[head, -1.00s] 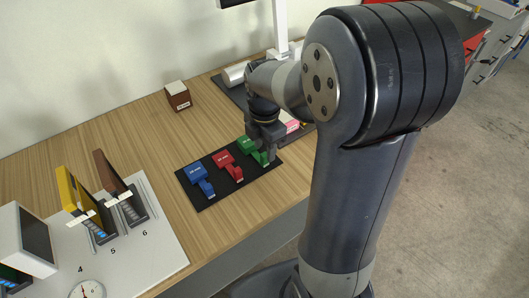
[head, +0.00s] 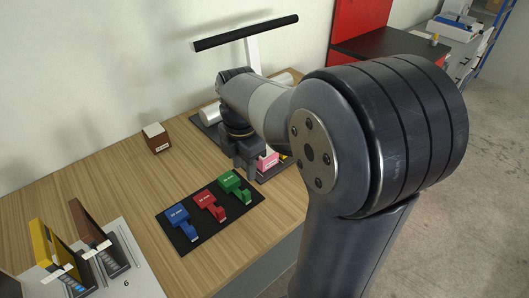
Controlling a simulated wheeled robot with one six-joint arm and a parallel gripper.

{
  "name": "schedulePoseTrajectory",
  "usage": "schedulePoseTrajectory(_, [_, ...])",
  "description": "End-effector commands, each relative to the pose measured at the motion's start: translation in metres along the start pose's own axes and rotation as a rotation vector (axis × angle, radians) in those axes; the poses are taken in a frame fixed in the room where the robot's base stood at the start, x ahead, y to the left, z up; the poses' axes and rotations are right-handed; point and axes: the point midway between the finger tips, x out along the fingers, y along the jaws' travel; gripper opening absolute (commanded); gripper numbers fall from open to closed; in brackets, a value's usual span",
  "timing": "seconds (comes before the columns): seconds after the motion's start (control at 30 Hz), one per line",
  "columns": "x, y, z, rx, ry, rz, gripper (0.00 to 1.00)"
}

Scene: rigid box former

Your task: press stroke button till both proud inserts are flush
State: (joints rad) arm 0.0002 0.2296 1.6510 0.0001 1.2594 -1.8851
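A white post (head: 253,55) with a black bar (head: 247,33) rises behind, and a silver cylinder (head: 209,114) lies at the base's left. I cannot make out a stroke button or any inserts; my arm covers part of this area.
A black mat (head: 190,242) carries a blue tool (head: 179,217), a red tool (head: 208,202) and a green tool (head: 233,184). A brown box (head: 157,139) stands behind. Yellow (head: 46,246) and brown (head: 90,222) upright pieces stand at left. Wood between is clear.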

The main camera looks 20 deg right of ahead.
Motion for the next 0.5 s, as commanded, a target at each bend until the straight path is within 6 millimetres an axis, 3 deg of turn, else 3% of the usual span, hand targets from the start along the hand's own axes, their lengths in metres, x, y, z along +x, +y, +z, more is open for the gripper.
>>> schedulePoseTrajectory(0.5, [0.0002,0.0,0.0,0.0,0.0,0.0,0.0])
